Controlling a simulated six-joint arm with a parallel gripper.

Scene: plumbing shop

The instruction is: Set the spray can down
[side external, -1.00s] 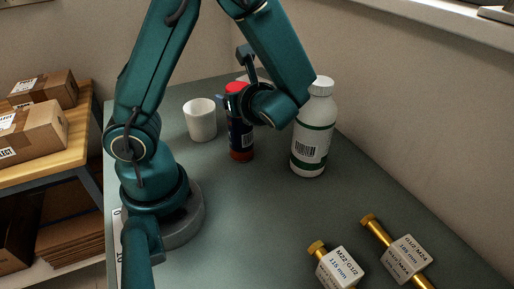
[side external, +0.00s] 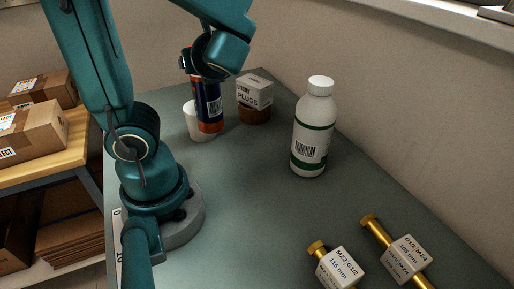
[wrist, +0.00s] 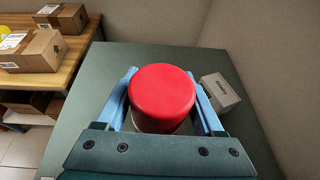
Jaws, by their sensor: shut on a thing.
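The spray can (side external: 208,108) is dark blue with an orange-red band at the bottom and a white label. Its red cap (wrist: 162,90) fills the middle of the wrist view. My gripper (wrist: 164,104) is shut on the can, with one blue finger on each side just below the cap. The can hangs roughly upright. In the side view it covers part of the white cup (side external: 190,121), and its bottom appears higher than the cup's base, so it looks lifted off the grey-green table (side external: 240,200). My wrist hides the can's top in the side view.
A white bottle with green bands (side external: 314,130) stands farther right. Two brass fittings with labels (side external: 338,266) (side external: 406,258) lie at the front right. Mid-table is clear.

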